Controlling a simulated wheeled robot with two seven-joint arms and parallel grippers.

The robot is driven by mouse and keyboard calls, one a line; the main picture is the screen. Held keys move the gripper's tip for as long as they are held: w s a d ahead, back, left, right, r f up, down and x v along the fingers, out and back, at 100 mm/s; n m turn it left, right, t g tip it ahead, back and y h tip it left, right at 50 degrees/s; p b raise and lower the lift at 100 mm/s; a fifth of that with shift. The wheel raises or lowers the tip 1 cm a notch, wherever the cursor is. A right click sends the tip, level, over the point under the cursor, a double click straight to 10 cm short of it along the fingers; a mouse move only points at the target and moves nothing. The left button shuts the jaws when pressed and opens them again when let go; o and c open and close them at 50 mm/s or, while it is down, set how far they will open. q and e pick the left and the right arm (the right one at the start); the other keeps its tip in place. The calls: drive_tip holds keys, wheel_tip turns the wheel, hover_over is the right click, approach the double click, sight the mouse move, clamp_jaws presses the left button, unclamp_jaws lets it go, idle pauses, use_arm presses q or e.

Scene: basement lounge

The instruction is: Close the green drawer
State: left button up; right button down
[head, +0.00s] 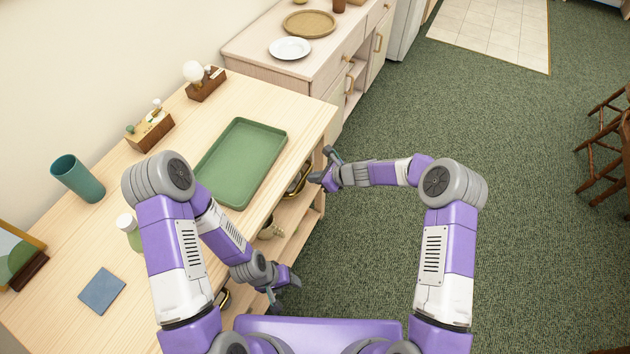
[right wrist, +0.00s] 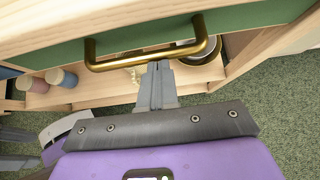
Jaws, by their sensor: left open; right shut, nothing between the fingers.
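The green drawer front (right wrist: 240,20) runs across the top of the right wrist view, in a pale wood frame. A brass bar handle (right wrist: 150,59) stands out from it. My right gripper (right wrist: 157,66) is shut and empty, its fingertips close to the handle's bar; I cannot tell whether they touch it. In the head view my right gripper (head: 327,167) is beside the wooden table's right edge. How far the drawer is out is not clear. My left gripper (head: 284,289) is open and empty, low beside the table's front part.
The wooden table (head: 140,220) carries a green tray (head: 240,160), a teal cup (head: 78,178) and a blue square (head: 102,291). Shelves below hold cups (right wrist: 62,77) and a bowl. A cabinet (head: 340,50) stands beyond.

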drive_tip(key=shift+w+a+r, duration=0.1)
drive_tip(key=shift+a+r, duration=0.15)
drive_tip(key=shift+a, duration=0.1)
drive_tip(key=shift+d, duration=0.1)
drive_tip(key=s+d+r+p, duration=0.1)
drive_tip(key=s+d+r, duration=0.1)
drive_tip(key=d, duration=0.3)
drive_tip(key=s+d+r, duration=0.3)
drive_tip(key=d, duration=0.3)
drive_tip(key=shift+p, duration=0.35)
drive_tip(key=shift+s+r, duration=0.1)
